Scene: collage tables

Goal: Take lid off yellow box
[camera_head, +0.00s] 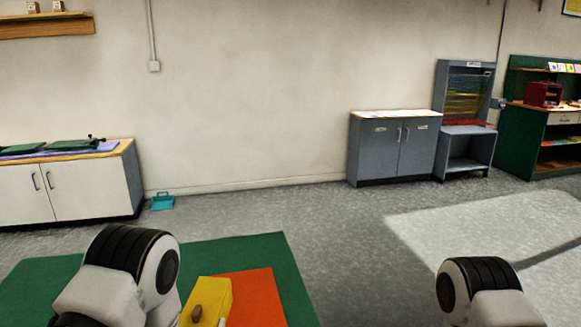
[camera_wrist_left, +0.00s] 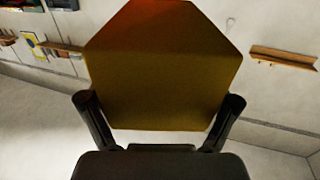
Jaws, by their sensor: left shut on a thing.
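The yellow box (camera_head: 222,292) shows at the bottom of the head view, with a brown knob (camera_head: 196,313) on its yellow lid. My left arm partly covers it, and the lower part is cut off by the frame edge. In the left wrist view, a broad, plain yellow face of the box (camera_wrist_left: 160,70) fills the space between the fingers of my left gripper (camera_wrist_left: 160,106). That gripper is shut on it, with a finger at each side. I cannot tell the seam between lid and box. My right gripper is out of view; only its arm shows at lower right.
An orange sheet (camera_head: 255,300) lies beside the box on a green mat (camera_head: 270,255). A white cabinet (camera_head: 85,190) stands at the left wall. A grey cabinet (camera_head: 395,150) and green shelving (camera_head: 520,145) stand at the right. Open floor (camera_head: 330,220) lies between.

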